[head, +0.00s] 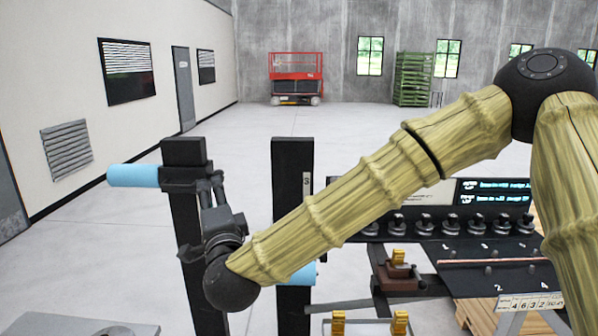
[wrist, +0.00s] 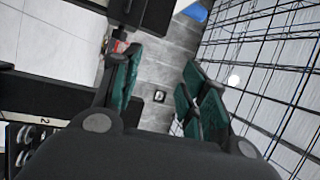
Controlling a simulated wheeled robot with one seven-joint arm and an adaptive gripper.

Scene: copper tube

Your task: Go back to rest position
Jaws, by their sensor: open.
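My gripper (head: 212,188) is beside the left black post (head: 187,160) in the head view, at the end of my bent arm. In the wrist view its two teal-padded fingers (wrist: 158,85) stand apart, with grey floor between them and nothing held. A thin copper-coloured rod (head: 490,262) lies across the black bench at the right of the head view, well away from my gripper. Whether my gripper touches the post cannot be told.
A light blue cylinder (head: 134,176) sticks out left of the left post. A second black post (head: 292,170) stands to its right, partly behind my arm. A black bench (head: 515,282) with several knobs is at right. Open floor (head: 260,122) lies beyond.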

